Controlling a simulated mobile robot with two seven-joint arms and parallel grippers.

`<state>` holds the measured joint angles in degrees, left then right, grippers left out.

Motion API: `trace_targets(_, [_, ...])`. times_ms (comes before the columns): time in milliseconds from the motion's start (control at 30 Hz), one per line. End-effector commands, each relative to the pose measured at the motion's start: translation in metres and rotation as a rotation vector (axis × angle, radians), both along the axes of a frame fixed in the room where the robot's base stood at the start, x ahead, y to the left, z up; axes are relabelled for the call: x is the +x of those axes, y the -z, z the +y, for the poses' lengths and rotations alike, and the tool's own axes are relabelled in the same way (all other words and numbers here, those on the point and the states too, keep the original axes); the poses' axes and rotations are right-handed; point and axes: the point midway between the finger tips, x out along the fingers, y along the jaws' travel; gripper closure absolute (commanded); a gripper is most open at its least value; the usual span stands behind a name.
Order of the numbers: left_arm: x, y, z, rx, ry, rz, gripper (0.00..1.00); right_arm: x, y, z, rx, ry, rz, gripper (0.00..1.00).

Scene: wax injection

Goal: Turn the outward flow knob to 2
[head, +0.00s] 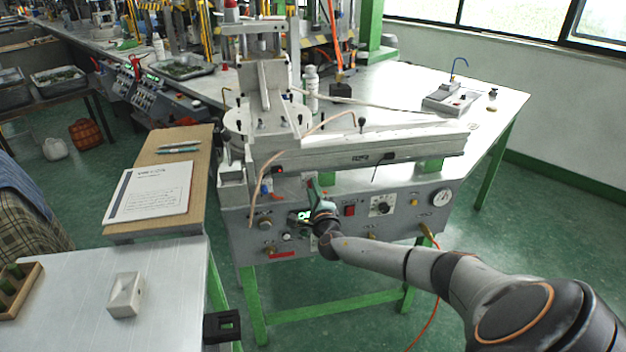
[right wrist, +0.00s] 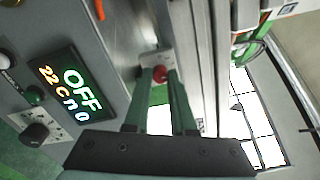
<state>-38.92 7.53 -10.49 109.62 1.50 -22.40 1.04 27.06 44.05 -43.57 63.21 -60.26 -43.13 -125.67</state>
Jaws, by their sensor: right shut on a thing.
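The grey control panel (head: 340,232) on the front of the wax machine carries several knobs, a gauge and a lit display. A black dial knob on a white scale plate (head: 382,206) sits right of the red switch. I cannot read which knob is the outward flow knob, nor its setting. My right gripper (head: 314,182) is in front of the panel's upper edge, close to the display. In the right wrist view its two fingers (right wrist: 160,82) close around a small red knob (right wrist: 160,72) on a light metal block. My left gripper is not in view.
The lit display (right wrist: 75,92) reads OFF, with a black knob (right wrist: 36,134) beside it. A gauge (head: 441,198) is at the panel's right. The machine's long metal beam (head: 365,150) overhangs the panel.

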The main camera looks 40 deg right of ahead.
Motion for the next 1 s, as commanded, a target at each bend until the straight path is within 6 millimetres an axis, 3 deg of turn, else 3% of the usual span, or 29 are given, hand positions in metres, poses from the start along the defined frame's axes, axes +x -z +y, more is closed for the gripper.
trace_targets(100, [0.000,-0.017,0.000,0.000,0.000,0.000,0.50,0.001,-0.005,0.000,-0.089,0.000,0.052,1.00])
trace_targets(400, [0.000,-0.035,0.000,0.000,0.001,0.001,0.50,0.001,-0.004,0.001,-0.270,0.000,0.156,1.00])
trace_targets(1000, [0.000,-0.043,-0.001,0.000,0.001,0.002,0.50,0.001,-0.001,0.000,-0.377,0.000,0.217,1.00])
